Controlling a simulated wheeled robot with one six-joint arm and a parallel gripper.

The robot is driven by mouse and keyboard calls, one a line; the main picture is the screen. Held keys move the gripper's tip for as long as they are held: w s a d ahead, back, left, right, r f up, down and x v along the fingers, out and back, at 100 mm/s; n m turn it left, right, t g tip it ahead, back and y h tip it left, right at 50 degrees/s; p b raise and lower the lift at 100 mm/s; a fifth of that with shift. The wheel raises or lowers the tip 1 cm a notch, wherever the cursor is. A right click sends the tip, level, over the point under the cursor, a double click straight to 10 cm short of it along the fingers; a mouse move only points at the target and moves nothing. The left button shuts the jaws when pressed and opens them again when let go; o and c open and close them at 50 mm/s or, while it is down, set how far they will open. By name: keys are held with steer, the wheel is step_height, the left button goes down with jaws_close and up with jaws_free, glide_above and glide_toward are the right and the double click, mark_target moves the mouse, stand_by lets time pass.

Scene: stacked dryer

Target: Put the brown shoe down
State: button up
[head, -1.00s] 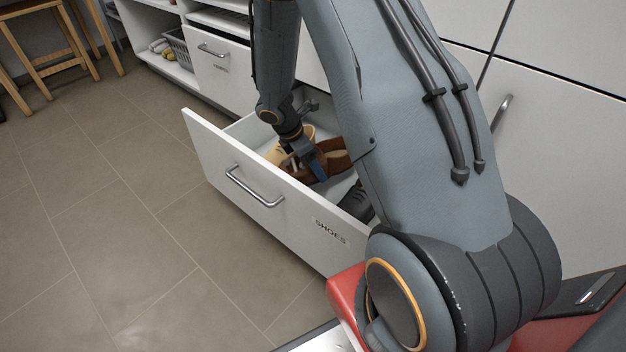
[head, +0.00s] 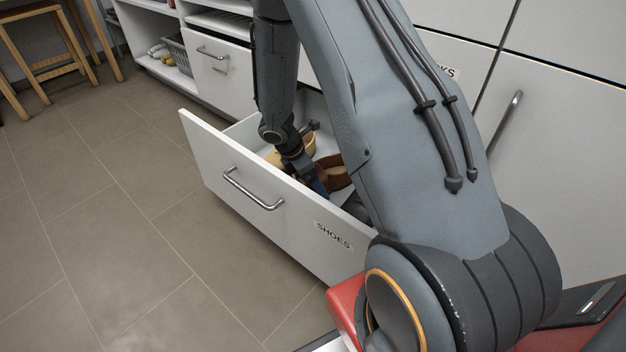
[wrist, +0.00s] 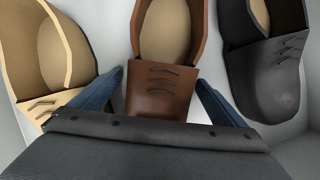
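The brown shoe (wrist: 160,85) is in the open shoes drawer (head: 215,165), between a tan shoe (wrist: 60,60) and a black shoe (wrist: 265,75). In the wrist view its laced toe is towards my gripper (wrist: 159,78), with one blue finger on each side. A thin gap shows at the left finger; the right finger is very close to the shoe's side. My gripper looks open around the toe. In the head view my gripper (head: 308,182) is low in the drawer, and the drawer front and my arm hide much of the brown shoe (head: 336,172).
The drawer front with its handle (head: 252,190) stands close in front of my gripper. White drawer walls surround the shoes. A white shelf with a grey basket (head: 180,55) and a wooden stool (head: 50,50) are farther back. The tiled floor on the left is clear.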

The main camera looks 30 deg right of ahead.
steer(key=p+v, duration=0.6)
steer(key=v, duration=0.6)
steer(key=shift+r+p, duration=0.2)
steer(key=shift+p, duration=0.2)
